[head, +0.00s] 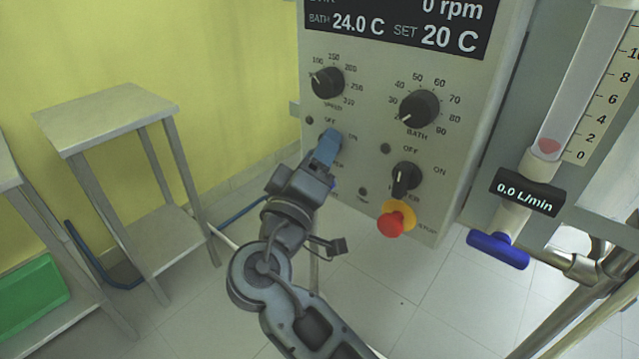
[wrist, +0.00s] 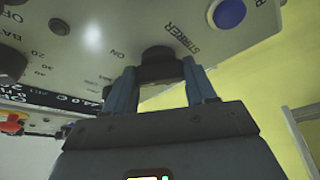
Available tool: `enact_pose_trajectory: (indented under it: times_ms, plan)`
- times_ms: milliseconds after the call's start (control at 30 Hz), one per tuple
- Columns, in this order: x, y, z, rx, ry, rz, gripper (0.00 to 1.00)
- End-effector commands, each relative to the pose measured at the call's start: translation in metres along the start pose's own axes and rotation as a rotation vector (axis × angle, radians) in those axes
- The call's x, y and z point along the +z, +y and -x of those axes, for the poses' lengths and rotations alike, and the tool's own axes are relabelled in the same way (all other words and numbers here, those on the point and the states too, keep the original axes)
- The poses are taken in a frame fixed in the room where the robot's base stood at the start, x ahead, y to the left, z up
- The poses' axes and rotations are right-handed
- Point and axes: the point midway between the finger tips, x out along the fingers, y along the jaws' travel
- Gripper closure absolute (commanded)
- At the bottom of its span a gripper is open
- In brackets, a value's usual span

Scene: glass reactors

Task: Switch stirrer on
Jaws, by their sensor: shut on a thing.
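The stirrer switch (wrist: 158,54) is a dark round knob low on the grey control panel (head: 376,60). In the wrist view it sits between my blue fingertips, beside the printed words STIRRER and ON. My gripper (head: 327,148) is shut on this knob; it also shows in the wrist view (wrist: 160,82). In the head view my fingers hide the knob, with OFF and ON printed around it. The knob's pointer direction cannot be made out. The display (head: 400,24) reads 0 rpm, bath 24.0 C, set 20 C.
The speed dial (head: 327,82) is just above my gripper. The bath dial (head: 418,108), heater switch (head: 404,180) and red stop button (head: 392,223) are to its right. A flow meter (head: 527,192) reads 0.0 L/min. A small table (head: 105,115) stands left.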

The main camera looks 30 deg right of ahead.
Motion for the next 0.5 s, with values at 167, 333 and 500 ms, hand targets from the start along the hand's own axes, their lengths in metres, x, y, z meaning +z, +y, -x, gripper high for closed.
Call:
enact_pose_trajectory:
  times_ms: [167,333,500]
  plan:
    - [0.005,-0.0104,0.003,0.048,0.002,-0.12,0.75]
    - [0.0044,-0.0101,0.0028,0.091,0.001,-0.222,0.75]
    - [0.003,-0.0089,0.0024,0.124,0.001,-0.305,0.75]
